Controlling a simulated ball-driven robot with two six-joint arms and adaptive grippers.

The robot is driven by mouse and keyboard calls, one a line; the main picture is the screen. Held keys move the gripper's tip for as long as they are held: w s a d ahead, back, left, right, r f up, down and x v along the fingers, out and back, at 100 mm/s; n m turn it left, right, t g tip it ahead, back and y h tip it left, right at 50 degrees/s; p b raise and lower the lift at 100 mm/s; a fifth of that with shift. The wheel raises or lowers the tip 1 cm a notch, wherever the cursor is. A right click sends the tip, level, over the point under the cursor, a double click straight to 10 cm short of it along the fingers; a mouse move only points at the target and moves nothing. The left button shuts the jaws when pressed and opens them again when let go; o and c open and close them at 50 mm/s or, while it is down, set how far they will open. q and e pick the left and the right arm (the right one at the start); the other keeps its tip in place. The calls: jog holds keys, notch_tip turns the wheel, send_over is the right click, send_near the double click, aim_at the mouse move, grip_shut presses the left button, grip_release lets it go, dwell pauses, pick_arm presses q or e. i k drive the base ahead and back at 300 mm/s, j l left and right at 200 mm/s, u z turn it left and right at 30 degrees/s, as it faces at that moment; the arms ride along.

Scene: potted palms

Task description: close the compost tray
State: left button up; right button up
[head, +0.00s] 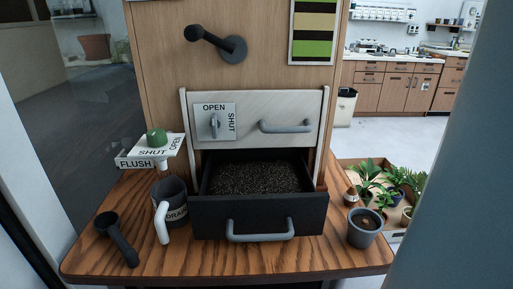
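The compost tray (258,215) is a dark drawer at the lower middle of the wooden cabinet. It is pulled out towards me, and dark granular compost (258,178) shows inside. A grey bar handle (260,237) is on its front. Above it is a pale drawer front (290,106) with its own grey handle and a small lever (214,124) on a plate marked OPEN and SHUT; this front looks closed. Neither of my grippers is in view.
On the wooden ledge (150,262) stand a dark mug (178,188) marked DRAIN, a black scoop (118,240) and a grey pot (364,227). Potted plants (375,178) are right. A large blue-grey surface fills the right edge.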

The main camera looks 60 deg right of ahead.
aim_at(253, 195)
jog(key=z, duration=1.7)
